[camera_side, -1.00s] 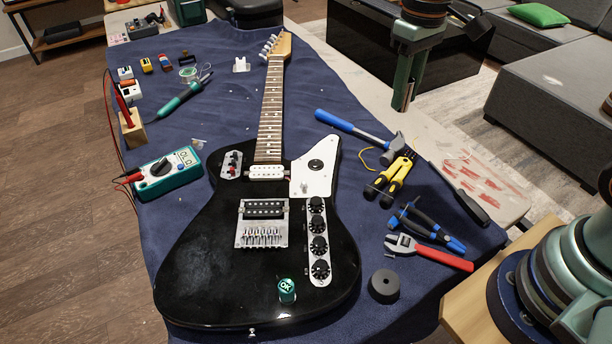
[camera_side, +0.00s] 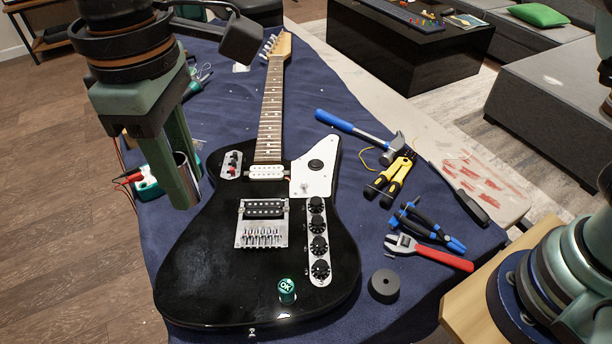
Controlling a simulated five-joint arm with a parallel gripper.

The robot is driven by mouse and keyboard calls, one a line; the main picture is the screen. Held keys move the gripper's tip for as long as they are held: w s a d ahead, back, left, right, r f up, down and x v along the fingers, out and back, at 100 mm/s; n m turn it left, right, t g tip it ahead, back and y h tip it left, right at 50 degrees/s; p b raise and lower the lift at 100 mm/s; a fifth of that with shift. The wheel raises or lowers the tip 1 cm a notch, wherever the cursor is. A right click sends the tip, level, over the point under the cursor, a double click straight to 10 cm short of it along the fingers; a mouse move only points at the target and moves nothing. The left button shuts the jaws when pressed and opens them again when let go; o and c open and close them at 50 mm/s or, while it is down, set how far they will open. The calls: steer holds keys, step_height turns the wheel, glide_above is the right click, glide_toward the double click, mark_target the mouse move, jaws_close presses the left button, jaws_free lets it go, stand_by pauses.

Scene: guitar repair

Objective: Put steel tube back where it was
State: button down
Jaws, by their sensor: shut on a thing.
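My gripper (camera_side: 184,178) hangs at the left, in front of the multimeter, its green fingers pointing down. It is shut on the steel tube (camera_side: 184,160), a short, shiny silver cylinder that shows between the fingers. The tube is held above the left edge of the black guitar's body and the blue mat; its exact height is hard to tell. The fingers hide part of the tube. Where the tube stood before is not shown.
The black guitar (camera_side: 205,265) lies on the blue mat (camera_side: 400,320) with a green OK cylinder (camera_side: 287,290) on it. The multimeter (camera_side: 148,188) is partly hidden behind my gripper. A hammer (camera_side: 350,128), pliers (camera_side: 389,180), wrench (camera_side: 430,252) and black ring (camera_side: 384,285) lie at the right.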

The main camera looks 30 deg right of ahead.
steer(key=shift+s+a+f, duration=0.15)
steer(key=shift+s+f, duration=0.05)
steer(key=shift+f, duration=0.25)
step_height(320, 180, down, 19)
steer(key=shift+f, duration=0.1)
steer(key=c, duration=0.6)
jaws_free()
steer(key=shift+c, duration=0.2)
